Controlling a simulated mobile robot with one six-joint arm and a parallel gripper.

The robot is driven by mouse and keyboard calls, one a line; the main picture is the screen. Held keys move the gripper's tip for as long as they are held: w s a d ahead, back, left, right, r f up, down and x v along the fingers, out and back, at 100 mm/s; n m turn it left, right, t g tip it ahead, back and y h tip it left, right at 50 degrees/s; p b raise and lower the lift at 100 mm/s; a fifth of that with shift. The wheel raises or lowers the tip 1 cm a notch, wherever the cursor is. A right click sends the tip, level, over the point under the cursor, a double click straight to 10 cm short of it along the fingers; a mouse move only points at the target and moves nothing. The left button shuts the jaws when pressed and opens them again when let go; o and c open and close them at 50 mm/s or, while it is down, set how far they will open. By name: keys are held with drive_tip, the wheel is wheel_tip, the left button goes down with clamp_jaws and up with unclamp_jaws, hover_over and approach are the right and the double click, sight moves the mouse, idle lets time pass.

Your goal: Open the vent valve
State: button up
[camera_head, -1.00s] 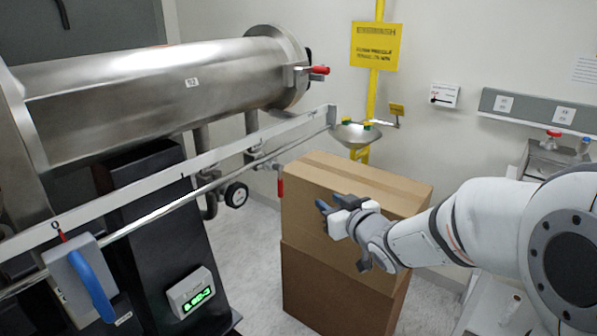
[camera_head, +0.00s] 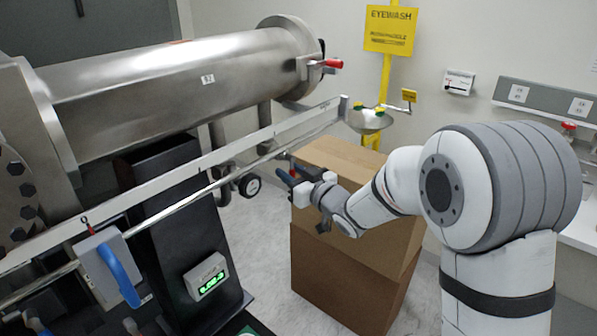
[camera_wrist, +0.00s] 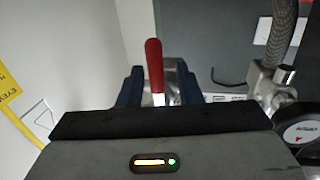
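A red lever handle (camera_wrist: 154,64) stands upright in the wrist view, with a metal valve body behind it. My gripper (camera_wrist: 160,88) has a dark blue finger on each side of the lever. The fingers look apart; I cannot tell whether either touches it. In the head view my gripper (camera_head: 291,176) is at the pipe fittings below the right end of the steel chamber (camera_head: 190,85), above the box's left edge. It mostly hides the lever there.
Stacked cardboard boxes (camera_head: 345,265) stand beneath my gripper. A long metal rail (camera_head: 190,170) runs in front of the chamber. A black gauge (camera_head: 250,186) hangs left of my gripper. A second red lever (camera_head: 333,63) is on the chamber's end flange. The eyewash basin (camera_head: 370,120) is behind.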

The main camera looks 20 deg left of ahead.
drive_tip(key=shift+c, duration=0.4)
clamp_jaws()
drive_tip(key=shift+f, duration=0.1)
